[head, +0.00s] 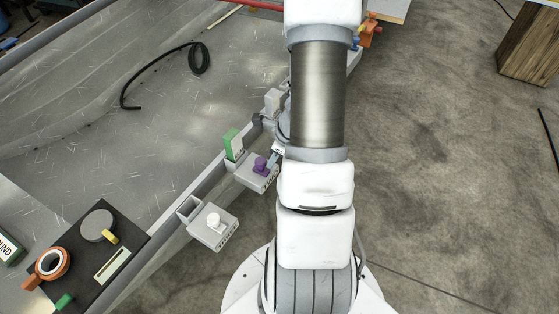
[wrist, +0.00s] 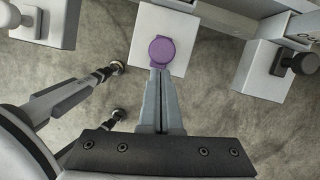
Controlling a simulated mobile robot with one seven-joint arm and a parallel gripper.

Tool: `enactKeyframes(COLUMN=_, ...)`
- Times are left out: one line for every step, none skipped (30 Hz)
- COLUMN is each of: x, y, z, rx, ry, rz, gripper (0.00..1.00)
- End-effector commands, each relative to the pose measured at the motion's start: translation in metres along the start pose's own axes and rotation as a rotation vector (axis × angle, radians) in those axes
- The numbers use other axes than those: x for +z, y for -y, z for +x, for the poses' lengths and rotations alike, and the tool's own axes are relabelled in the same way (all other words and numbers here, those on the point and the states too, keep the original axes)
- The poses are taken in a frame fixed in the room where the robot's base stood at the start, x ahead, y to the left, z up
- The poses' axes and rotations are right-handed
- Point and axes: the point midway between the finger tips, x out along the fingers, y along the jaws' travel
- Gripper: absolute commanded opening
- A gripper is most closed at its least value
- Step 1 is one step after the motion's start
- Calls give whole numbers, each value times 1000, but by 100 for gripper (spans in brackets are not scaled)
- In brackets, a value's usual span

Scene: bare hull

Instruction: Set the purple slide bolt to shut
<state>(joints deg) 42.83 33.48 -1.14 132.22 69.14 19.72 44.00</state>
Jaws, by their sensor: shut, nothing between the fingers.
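The purple slide bolt knob (head: 260,163) stands on a grey plate (head: 257,180) fixed to the side of the hull rail in the head view. In the wrist view the round purple knob (wrist: 161,52) shows from above, on its pale plate (wrist: 185,22). My gripper (wrist: 160,73) is shut and empty, its fingertips right at the near edge of the knob. I cannot tell if they touch it. In the head view my gripper (head: 273,160) shows just right of the knob, partly hidden by my arm. Which end of its travel the bolt is at is not clear.
A similar plate with a white knob (head: 213,220) sits nearer on the rail. A green block (head: 233,145) stands beside the purple bolt. A unit with a dark knob (wrist: 304,63) is at right in the wrist view.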

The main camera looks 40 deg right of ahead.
Motion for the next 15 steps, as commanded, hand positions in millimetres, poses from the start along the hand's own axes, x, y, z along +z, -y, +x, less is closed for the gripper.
enactKeyframes(x=0, y=0, z=0, rx=0, ry=0, rz=0, gripper=0)
enactKeyframes(x=0, y=0, z=0, rx=0, ry=0, rz=0, gripper=0)
enactKeyframes(x=0, y=0, z=0, rx=0, ry=0, rz=0, gripper=0)
enactKeyframes(x=0, y=0, z=0, rx=0, ry=0, rz=0, gripper=0)
enactKeyframes(x=0, y=0, z=0, rx=0, ry=0, rz=0, gripper=0)
enactKeyframes(x=0, y=0, z=0, rx=0, ry=0, rz=0, gripper=0)
enactKeyframes(x=0, y=0, z=0, rx=0, ry=0, rz=0, gripper=0)
enactKeyframes(x=1, y=0, z=0, rx=0, ry=0, rz=0, gripper=0)
enactKeyframes(x=2, y=0, z=0, rx=1, ry=0, rz=-1, gripper=0)
enactKeyframes(x=5, y=1, z=1, rx=1, ry=0, rz=-3, gripper=0)
enactKeyframes(x=8, y=2, z=1, rx=2, ry=0, rz=-3, gripper=0)
enactKeyframes(x=14, y=2, z=3, rx=2, ry=0, rz=-4, gripper=0)
enactKeyframes(x=20, y=3, z=4, rx=3, ry=0, rz=-5, gripper=0)
enactKeyframes(x=25, y=4, z=6, rx=2, ry=0, rz=-6, gripper=0)
enactKeyframes(x=31, y=5, z=8, rx=3, ry=0, rz=-5, gripper=0)
